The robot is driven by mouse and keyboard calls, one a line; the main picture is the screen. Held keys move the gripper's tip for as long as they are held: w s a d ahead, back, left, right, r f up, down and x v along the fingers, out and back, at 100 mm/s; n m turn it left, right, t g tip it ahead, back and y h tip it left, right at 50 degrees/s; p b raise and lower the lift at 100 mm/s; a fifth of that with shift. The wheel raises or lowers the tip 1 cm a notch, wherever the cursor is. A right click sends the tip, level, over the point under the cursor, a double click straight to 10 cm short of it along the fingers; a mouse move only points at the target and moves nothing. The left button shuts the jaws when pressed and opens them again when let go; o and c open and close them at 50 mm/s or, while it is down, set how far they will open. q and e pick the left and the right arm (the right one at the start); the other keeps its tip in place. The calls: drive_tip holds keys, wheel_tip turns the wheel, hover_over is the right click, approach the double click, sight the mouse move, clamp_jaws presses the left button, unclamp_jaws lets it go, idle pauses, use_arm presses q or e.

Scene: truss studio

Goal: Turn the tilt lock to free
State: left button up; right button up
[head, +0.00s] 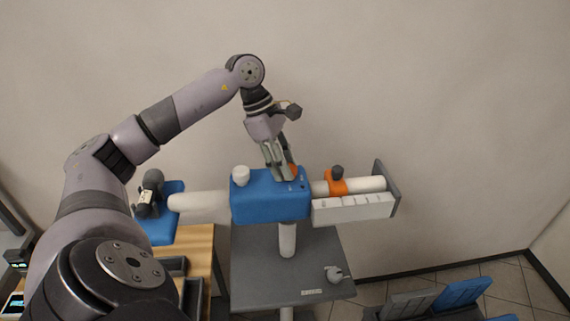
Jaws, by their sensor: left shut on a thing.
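A blue housing (262,203) sits on a white post above a grey stand. My left gripper (283,172) comes down from above onto the right part of its top. It is shut on a small orange part (293,170), which looks like the tilt lock lever. The fingers hide most of the lever, so its exact position cannot be told. My right gripper is not in view.
A white knob (241,175) stands on the housing's left. An orange collar (337,186) with a dark knob (337,171) rings the white tube at right. A grey shelf (255,265) lies below. A wooden table (200,243) stands left.

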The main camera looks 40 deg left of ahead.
use_arm(q)
drive_tip(key=n+t+b, duration=0.1)
drive_tip(key=n+b, duration=0.2)
drive_tip(key=shift+f+y, duration=0.1)
drive_tip(key=shift+y, duration=0.2)
drive_tip(key=shift+s+n+t+b, duration=0.1)
drive_tip(key=shift+n+t+b, duration=0.35)
drive_tip(key=shift+n, duration=0.65)
drive_tip(key=n+y+b, duration=0.1)
drive_tip(key=n, duration=0.1)
drive_tip(key=shift+d+n, duration=0.15)
drive_tip(key=shift+n, duration=0.15)
drive_tip(key=n, duration=0.1)
drive_tip(key=n+y, duration=0.1)
drive_tip(key=n+t, duration=0.1)
drive_tip(key=shift+d+r+n+y, duration=0.15)
drive_tip(key=shift+r+n+y, duration=0.1)
drive_tip(key=shift+n+y, duration=0.05)
drive_tip(key=n+y, duration=0.2)
drive_tip(key=n, duration=0.3)
drive_tip(key=shift+d+p, duration=0.15)
drive_tip(key=shift+p, duration=0.2)
drive_tip(key=shift+n, duration=0.4)
drive_tip(key=o, duration=1.2)
drive_tip(key=shift+s+f, duration=0.1)
drive_tip(key=shift+c, duration=0.2)
